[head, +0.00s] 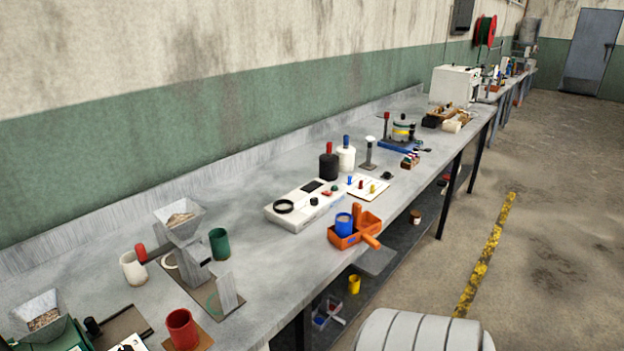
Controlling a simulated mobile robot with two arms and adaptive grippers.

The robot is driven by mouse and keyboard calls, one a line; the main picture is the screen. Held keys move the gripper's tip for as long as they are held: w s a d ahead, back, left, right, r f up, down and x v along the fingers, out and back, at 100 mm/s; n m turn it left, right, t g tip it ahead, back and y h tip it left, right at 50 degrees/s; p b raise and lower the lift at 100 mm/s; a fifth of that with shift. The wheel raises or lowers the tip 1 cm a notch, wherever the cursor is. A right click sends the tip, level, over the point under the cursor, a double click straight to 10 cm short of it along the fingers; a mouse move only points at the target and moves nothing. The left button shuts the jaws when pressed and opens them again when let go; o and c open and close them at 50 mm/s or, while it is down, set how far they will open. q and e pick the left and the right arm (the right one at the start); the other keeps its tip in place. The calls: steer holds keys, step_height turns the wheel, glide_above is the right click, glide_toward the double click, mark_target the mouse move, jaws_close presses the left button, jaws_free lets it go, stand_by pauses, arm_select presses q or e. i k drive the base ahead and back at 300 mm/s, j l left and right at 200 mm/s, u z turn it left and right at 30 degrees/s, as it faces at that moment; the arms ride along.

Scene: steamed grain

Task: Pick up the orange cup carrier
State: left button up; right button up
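The orange cup carrier (343,242) stands near the front edge of the grey workbench in the head view, right of the middle. It is an open tray with an upright orange piece (357,216) and an orange handle-like bar (371,241) reaching toward the bench edge. The carrier's floor is mostly hidden. Neither of my grippers is in view, and nothing is touching the carrier.
A white device (305,205) is left of the carrier, and a white board with coloured pegs (369,188) is behind it. A grey flat plate (377,261) juts out below the bench edge. A yellow cup (354,284) sits lower down. Open floor (540,215) lies right.

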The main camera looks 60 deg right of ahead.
mark_target(365, 224)
steer(key=z, duration=2.3)
steer(key=i+l, duration=0.15)
steer(key=l, duration=0.25)
steer(key=i+l, duration=0.1)
steer(key=l, duration=0.3)
steer(key=i+l+u, duration=0.1)
steer(key=l+u, duration=0.15)
steer(key=u, duration=0.15)
steer(key=l+u, duration=0.6)
steer(key=u, duration=0.15)
